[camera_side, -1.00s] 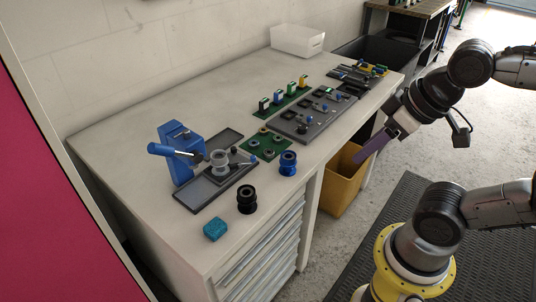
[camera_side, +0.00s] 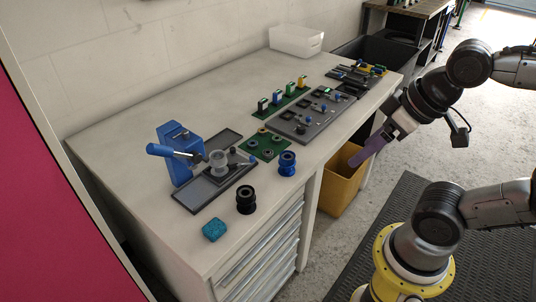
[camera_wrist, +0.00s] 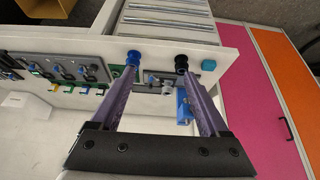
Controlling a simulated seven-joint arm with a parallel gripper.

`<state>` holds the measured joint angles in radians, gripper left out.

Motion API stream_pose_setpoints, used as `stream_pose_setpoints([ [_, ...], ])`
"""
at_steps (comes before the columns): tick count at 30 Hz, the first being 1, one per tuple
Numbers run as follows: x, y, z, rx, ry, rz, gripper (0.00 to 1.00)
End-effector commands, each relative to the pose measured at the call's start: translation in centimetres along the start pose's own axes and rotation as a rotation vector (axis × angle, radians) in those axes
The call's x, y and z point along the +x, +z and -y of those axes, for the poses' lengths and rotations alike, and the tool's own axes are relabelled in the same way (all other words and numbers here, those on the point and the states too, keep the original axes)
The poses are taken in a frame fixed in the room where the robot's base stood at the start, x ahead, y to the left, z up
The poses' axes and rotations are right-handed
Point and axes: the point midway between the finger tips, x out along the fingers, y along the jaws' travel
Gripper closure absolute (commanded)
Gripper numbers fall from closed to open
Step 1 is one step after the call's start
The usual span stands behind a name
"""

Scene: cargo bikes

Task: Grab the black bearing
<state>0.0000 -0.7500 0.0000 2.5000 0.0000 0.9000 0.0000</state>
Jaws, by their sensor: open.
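The black bearing (camera_side: 246,199) is a dark spool-shaped part standing upright near the front edge of the white workbench. A similar blue part (camera_side: 287,163) stands behind it to the right. In the wrist view the black bearing (camera_wrist: 181,63) shows just beyond the tip of the right purple finger, and the blue part (camera_wrist: 133,58) beyond the left finger's tip. My gripper (camera_side: 372,148) is off the bench's right side in the side view, well apart from the bearing. In the wrist view my gripper (camera_wrist: 158,85) has its fingers spread with nothing between them.
A turquoise block (camera_side: 214,229) lies left of the bearing. A blue press (camera_side: 180,153) on a grey tray (camera_side: 190,197) stands behind it. Green and grey boards with small parts lie farther back. A yellow bin (camera_side: 343,185) stands on the floor beside the bench.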

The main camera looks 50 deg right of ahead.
Motion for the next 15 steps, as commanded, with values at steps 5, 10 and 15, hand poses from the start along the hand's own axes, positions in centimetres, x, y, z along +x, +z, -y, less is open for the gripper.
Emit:
stream_pose_setpoints([
  [5, 0.0, 0.0, 0.0, 0.003, 0.000, 0.000, 0.21],
  [10, -0.1, 0.0, 0.0, 0.090, 0.002, 0.003, 0.21],
  [15, -1.9, -3.2, -0.4, 0.290, 0.011, -0.043, 0.21],
])
